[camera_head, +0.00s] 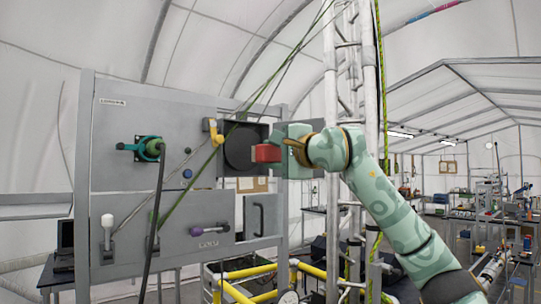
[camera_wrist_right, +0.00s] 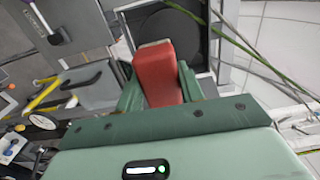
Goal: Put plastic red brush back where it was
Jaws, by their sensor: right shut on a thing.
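The red plastic brush (camera_head: 267,153) is held in my right gripper (camera_head: 281,152), in front of the grey panel. In the right wrist view the red brush (camera_wrist_right: 160,75) sits between the two green fingers of my right gripper (camera_wrist_right: 160,88), which are shut on it. Its far end points toward a dark round recess (camera_head: 243,148) in a square opening, also seen in the wrist view (camera_wrist_right: 170,30). I cannot tell whether the brush touches the panel. My left gripper is not in view.
A metal truss tower (camera_head: 331,120) stands close behind my right arm. Yellow rails (camera_head: 250,271) lie below.

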